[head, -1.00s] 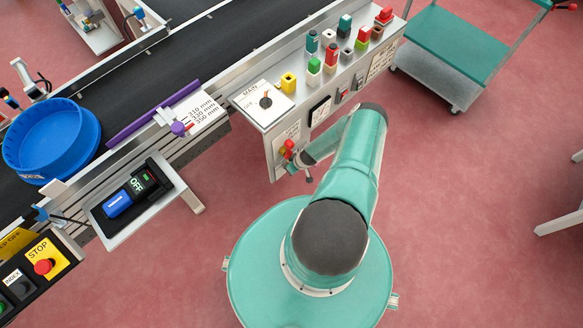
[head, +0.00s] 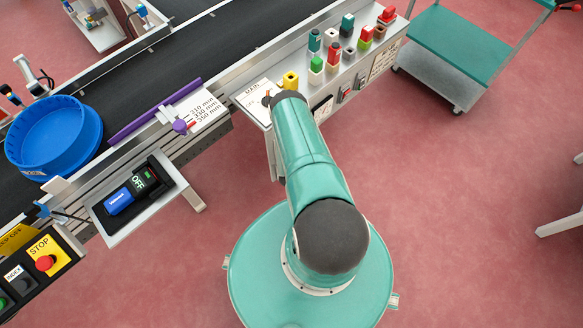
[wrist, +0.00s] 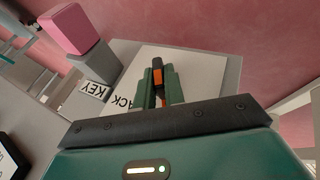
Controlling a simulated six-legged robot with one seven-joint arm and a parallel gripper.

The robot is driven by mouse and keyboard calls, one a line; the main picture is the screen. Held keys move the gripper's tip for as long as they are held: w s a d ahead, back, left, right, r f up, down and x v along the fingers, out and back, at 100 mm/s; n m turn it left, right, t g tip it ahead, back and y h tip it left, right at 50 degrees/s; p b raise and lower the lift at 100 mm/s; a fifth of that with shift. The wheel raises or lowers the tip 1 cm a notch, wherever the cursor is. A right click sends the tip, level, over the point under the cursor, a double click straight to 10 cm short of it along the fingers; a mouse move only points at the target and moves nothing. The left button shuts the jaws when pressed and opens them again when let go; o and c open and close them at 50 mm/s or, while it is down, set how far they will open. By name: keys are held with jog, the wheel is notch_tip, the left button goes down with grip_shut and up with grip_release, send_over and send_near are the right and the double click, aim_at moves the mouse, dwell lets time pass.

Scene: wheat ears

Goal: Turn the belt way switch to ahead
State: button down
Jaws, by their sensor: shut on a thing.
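In the wrist view, my gripper (wrist: 160,84) has its two green fingers shut on a small black and orange switch knob (wrist: 157,66). The knob stands over a pale plate (wrist: 200,75) with the letters "ACK" showing beside the fingers. Other lettering on the plate is hidden, so I cannot read the knob's setting. In the head view my own arm covers the gripper and the switch on the front of the panel.
In the wrist view, a pink-topped grey block (wrist: 68,30) stands beside a "KEY" label. In the head view, the MAIN dial (head: 266,99) is partly covered by my arm. Several coloured blocks (head: 331,54) stand along the panel. A blue tub (head: 55,138) sits on the belt.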

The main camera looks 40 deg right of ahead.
jog(key=shift+d+h, duration=0.1)
jog(key=shift+h, duration=0.2)
jog(key=c, duration=1.5)
grip_release()
jog(key=v, duration=1.3)
jog(key=shift+s+r, duration=0.1)
jog(key=shift+r, duration=0.25)
jog(key=shift+a, duration=0.25)
